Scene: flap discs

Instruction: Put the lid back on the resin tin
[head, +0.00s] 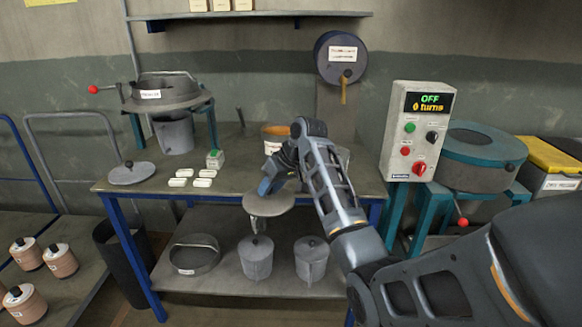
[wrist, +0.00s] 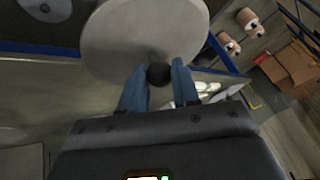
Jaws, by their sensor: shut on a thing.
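A grey round lid (head: 268,205) hangs from my gripper (head: 268,187) in front of the table's front edge. In the wrist view the blue fingers are closed around the lid's dark knob (wrist: 158,74), and the lid's grey disc (wrist: 135,35) spreads beyond them. A tin with an orange top or contents (head: 274,131) and a white label stands at the back of the table, partly hidden behind my arm; I take it as the resin tin. My gripper and the lid are in front of it and apart from it.
Another knobbed lid (head: 131,173) lies at the table's left. Several white blocks (head: 190,179) and a small green-topped item (head: 214,159) lie between. Lidded pots (head: 256,258) stand on the lower shelf. A control box (head: 416,130) stands to the right.

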